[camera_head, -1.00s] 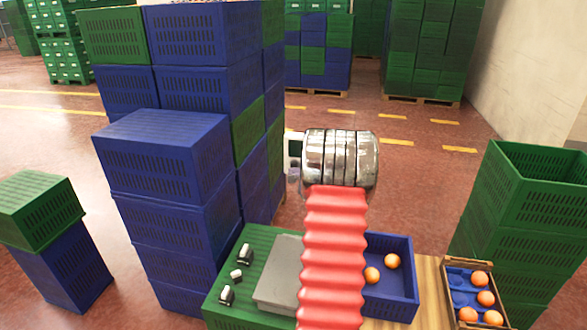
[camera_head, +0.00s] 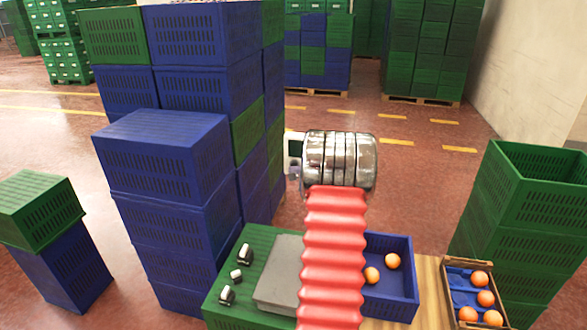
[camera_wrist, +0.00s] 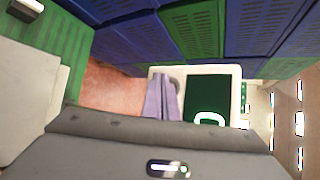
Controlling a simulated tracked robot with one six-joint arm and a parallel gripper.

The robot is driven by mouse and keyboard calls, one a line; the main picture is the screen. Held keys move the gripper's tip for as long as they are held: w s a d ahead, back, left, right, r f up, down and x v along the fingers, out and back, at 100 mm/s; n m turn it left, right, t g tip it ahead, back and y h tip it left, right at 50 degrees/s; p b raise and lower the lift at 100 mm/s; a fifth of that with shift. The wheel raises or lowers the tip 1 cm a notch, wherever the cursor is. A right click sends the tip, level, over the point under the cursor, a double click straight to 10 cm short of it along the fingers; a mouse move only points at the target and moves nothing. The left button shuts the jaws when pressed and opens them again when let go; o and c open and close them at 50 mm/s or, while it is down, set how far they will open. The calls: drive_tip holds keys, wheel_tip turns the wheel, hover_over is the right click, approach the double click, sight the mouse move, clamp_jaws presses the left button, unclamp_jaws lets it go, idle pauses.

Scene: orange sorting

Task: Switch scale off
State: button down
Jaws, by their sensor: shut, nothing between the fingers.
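The scale has a grey weighing plate (camera_head: 279,270) on top of a green crate, beside my red arm. Its white display panel (camera_head: 290,140) stands behind, partly hidden by my silver wrist. In the wrist view the panel's dark green screen (camera_wrist: 207,97) is lit and shows part of a pale digit, cut off below. My gripper (camera_wrist: 162,82) is shut and empty. Its lavender fingertips are in front of the left part of the panel, beside a round grey ring (camera_wrist: 175,79) that they partly cover. I cannot tell whether they touch it.
Tall stacks of blue crates (camera_head: 170,150) and green ones stand close behind and left of the scale. A blue crate (camera_head: 408,270) with two oranges is right of my arm. A wooden box (camera_head: 449,290) with several oranges lies farther right.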

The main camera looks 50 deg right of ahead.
drive_tip(key=shift+w+d, duration=0.15)
drive_tip(key=shift+d, duration=0.25)
idle(0.8)
drive_tip(key=shift+a, duration=0.1)
drive_tip(key=shift+s+a, duration=0.35)
drive_tip(key=shift+a, duration=0.45)
drive_tip(key=shift+a, duration=0.1)
drive_tip(key=shift+s+a, duration=0.35)
drive_tip(key=shift+a, duration=0.4)
drive_tip(key=shift+s+a, duration=0.3)
drive_tip(key=shift+a, duration=0.4)
drive_tip(key=shift+s+a, duration=0.35)
drive_tip(key=shift+a, duration=0.4)
